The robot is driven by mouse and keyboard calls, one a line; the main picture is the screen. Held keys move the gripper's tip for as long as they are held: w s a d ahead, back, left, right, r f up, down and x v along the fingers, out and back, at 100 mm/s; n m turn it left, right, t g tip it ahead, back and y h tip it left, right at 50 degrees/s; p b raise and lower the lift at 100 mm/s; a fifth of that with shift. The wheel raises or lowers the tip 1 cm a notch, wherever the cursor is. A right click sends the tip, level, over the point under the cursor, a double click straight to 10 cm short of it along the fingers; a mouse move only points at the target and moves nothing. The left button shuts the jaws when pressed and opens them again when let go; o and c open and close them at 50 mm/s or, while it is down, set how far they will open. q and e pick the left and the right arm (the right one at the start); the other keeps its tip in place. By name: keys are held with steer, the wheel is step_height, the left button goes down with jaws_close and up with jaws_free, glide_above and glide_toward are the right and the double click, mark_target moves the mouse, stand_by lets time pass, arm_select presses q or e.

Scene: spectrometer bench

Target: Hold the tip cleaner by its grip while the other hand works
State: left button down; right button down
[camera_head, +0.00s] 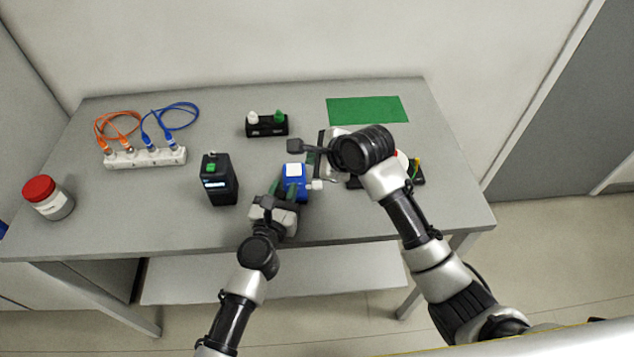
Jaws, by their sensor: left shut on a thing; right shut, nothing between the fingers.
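The tip cleaner, which I take to be the blue body with a white top face (294,181), is near the middle of the bench. My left gripper (283,190) is shut on it, reaching from the front edge; its fingers partly cover the blue body. Whether the cleaner rests on the bench or is lifted, I cannot tell. A small white part (317,184) shows at its right side. My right gripper (312,162) is shut and empty, just behind and right of the blue body. Whether it touches the cleaner cannot be seen.
A black device with a green button (219,185) stands left of my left gripper. A black holder (267,130) with white and green pieces is behind. My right arm hides items beneath.

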stand_by(0.4)
arm_select(q)
steer(key=c, duration=0.8)
jaws_free()
